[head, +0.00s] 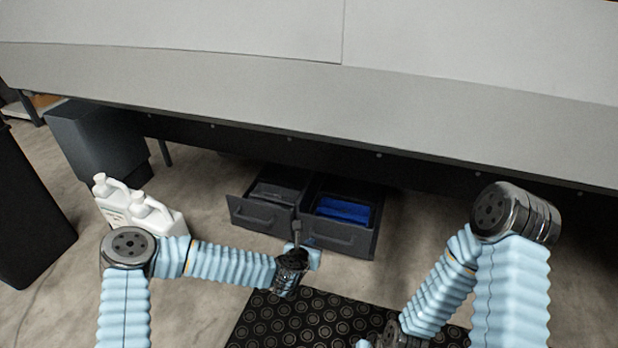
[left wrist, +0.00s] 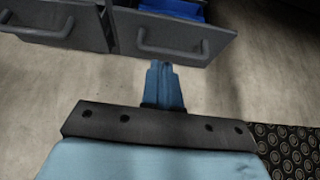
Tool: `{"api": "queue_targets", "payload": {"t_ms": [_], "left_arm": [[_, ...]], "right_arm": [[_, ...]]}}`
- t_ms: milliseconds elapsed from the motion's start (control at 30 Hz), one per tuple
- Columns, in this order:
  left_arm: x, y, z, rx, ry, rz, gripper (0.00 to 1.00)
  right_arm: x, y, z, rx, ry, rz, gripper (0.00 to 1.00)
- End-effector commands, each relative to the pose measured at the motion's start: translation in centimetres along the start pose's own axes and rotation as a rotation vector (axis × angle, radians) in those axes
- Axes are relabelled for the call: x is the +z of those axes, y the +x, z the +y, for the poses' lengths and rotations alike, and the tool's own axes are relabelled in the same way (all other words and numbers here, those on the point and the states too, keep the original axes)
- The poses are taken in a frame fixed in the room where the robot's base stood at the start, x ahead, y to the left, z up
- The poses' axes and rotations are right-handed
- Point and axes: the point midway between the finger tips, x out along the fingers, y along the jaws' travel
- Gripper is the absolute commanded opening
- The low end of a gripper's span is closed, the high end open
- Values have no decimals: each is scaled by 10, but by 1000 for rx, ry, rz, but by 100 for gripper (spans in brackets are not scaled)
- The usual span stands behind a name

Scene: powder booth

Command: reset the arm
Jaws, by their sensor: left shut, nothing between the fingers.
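My left arm comes in from the left of the head view, and its gripper (head: 298,240) hangs in front of the dark drawers, above the floor. In the left wrist view the left gripper (left wrist: 163,82) shows as blue fingers close together, shut and empty, with floor beyond the tips. My right arm (head: 440,285) is folded at the right of the head view. Its hand is at the bottom edge and its fingers are not clear to see.
Two dark drawers stand open under the long grey booth; the right drawer (head: 338,238) holds a blue item (head: 343,210). White jugs (head: 140,207) stand on the floor at left, near a dark grey box (head: 97,140). A black patterned mat (head: 300,322) lies below my arms.

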Motion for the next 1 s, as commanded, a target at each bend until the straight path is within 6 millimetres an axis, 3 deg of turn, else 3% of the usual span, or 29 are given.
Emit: {"api": "queue_targets", "payload": {"t_ms": [133, 267, 400, 500, 700, 800, 1000], "left_arm": [[-24, -10, -13, -72, 255, 25, 0], [-86, -40, -27, -258, 832, 71, 0], [-164, -93, -18, -538, 1475, 91, 0], [-205, -134, -2, -740, 1809, 68, 0], [-262, -219, 34, -1153, 2271, -68, 0], [-223, -238, 30, -1146, 2268, -75, 0], [-173, -267, 28, -1148, 2268, -79, 0]], "right_arm": [[0, 0, 0, 0, 0, 0, 43], [0, 0, 0, 0, 0, 0, 43], [0, 0, 0, 0, 0, 0, 43], [0, 0, 0, 0, 0, 0, 43], [0, 0, 0, 0, 0, 0, 43], [0, -41, -16, -1, -3, -2, 43], [2, -94, -39, -2, -8, -6, 43]]}}
